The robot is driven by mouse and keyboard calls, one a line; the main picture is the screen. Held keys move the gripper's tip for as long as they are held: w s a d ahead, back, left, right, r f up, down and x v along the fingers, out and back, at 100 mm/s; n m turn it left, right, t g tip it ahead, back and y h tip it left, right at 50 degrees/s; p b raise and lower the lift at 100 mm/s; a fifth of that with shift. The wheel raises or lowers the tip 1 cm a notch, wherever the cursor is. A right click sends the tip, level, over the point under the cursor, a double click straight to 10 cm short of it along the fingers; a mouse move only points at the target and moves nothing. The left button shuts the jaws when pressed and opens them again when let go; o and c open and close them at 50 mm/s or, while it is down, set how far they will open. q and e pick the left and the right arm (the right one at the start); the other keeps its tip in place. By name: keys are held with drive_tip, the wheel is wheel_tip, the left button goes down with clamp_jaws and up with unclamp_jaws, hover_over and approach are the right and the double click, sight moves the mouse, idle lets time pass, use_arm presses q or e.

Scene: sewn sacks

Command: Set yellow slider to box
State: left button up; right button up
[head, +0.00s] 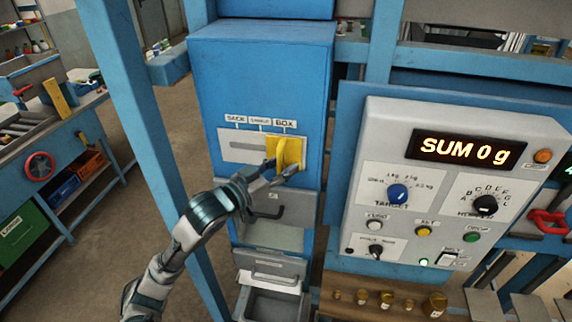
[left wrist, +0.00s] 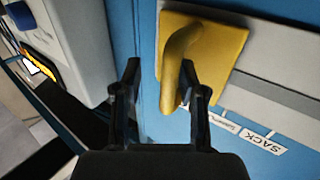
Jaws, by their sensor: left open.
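The yellow slider (head: 289,151) sits at the right end of a pale slot plate (head: 238,147) on the blue cabinet, just below the BOX label (head: 285,123). Its handle is an upright curved yellow grip on a yellow plate. My left gripper (head: 279,168) is open at the slider, its fingertips by the lower part of the handle. In the left wrist view the slider handle (left wrist: 177,65) shows between the open fingers (left wrist: 164,80), nearer the right-hand one. I cannot tell whether a finger touches it. My right gripper is not in view.
A grey control panel (head: 384,240) with a display reading SUM 0 g (head: 465,150) stands close on the right. Below the slider are a dark handle (head: 266,212) and grey drawers (head: 272,268). Several brass weights (head: 386,299) stand on a shelf. A blue post (head: 150,130) rises at left.

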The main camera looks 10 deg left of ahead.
use_arm(q)
drive_tip(key=v, duration=1.1)
drive_tip(key=shift+s, duration=0.2)
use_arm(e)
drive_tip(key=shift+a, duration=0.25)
